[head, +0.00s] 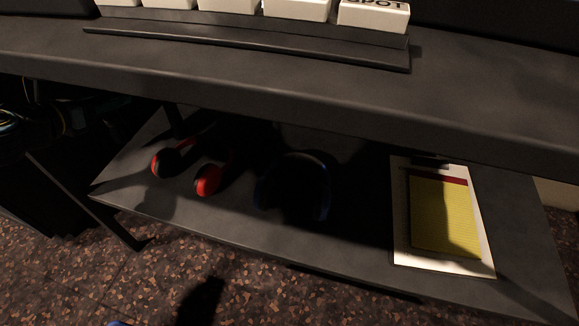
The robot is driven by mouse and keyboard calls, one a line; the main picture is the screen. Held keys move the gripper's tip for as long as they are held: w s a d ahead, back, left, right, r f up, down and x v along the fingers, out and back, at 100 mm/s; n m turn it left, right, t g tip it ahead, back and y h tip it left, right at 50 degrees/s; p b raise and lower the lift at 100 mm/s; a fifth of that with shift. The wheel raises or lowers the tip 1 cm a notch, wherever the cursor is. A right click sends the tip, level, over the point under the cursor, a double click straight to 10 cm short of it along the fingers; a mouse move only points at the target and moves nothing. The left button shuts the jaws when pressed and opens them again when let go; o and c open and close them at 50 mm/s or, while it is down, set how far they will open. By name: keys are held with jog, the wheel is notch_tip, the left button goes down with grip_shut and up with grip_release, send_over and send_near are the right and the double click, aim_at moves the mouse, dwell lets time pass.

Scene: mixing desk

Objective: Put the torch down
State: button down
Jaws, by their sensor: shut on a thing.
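No torch can be made out in the head view. My gripper is not in view either, so what it holds cannot be seen. A dark shape, perhaps a shadow, lies over the floor at the bottom, and a tiny blue bit shows at the bottom edge; I cannot tell what either is.
The dark desk top (470,95) carries white lettered blocks (372,14) on a black stand (250,45). The lower shelf (240,225) holds red-and-black headphones (207,180), dark blue headphones (322,200) and a yellow pad (443,215) on a white board (400,235). Cables (40,125) hang left.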

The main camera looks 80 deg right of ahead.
aim_at(132, 134)
notch_tip(132, 134, down, 10)
jog(key=b, duration=0.4)
dwell(0.3)
jog(key=shift+f, duration=0.15)
jog(key=shift+c, duration=2.2)
grip_release()
